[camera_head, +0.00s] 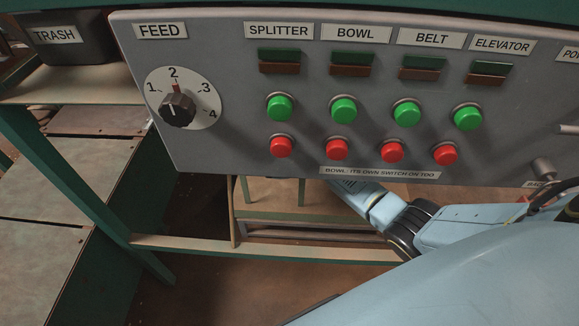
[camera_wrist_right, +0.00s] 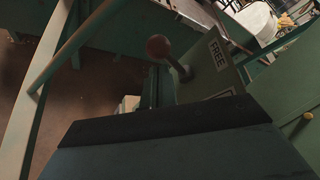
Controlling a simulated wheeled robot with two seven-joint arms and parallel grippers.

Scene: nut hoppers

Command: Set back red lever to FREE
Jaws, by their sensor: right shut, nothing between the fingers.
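In the right wrist view, a lever with a dark red ball knob (camera_wrist_right: 159,47) stands out from a green plate, its short rod running down and right to its base. A FREE label (camera_wrist_right: 217,54) is on the plate to the right of the rod. A second label's edge shows lower down, its text hidden. My right gripper (camera_wrist_right: 159,72) is shut and empty, its dark fingers just below the knob; I cannot tell whether they touch it. In the head view my right arm reaches under the panel and its gripper is hidden. My left gripper is not in view.
The grey control panel (camera_head: 240,95) spans the head view above my right arm. It carries a FEED dial (camera_head: 177,107), green buttons and red buttons. A trash bin (camera_head: 65,38) stands at upper left. A pale rail (camera_wrist_right: 45,85) runs along the left of the wrist view.

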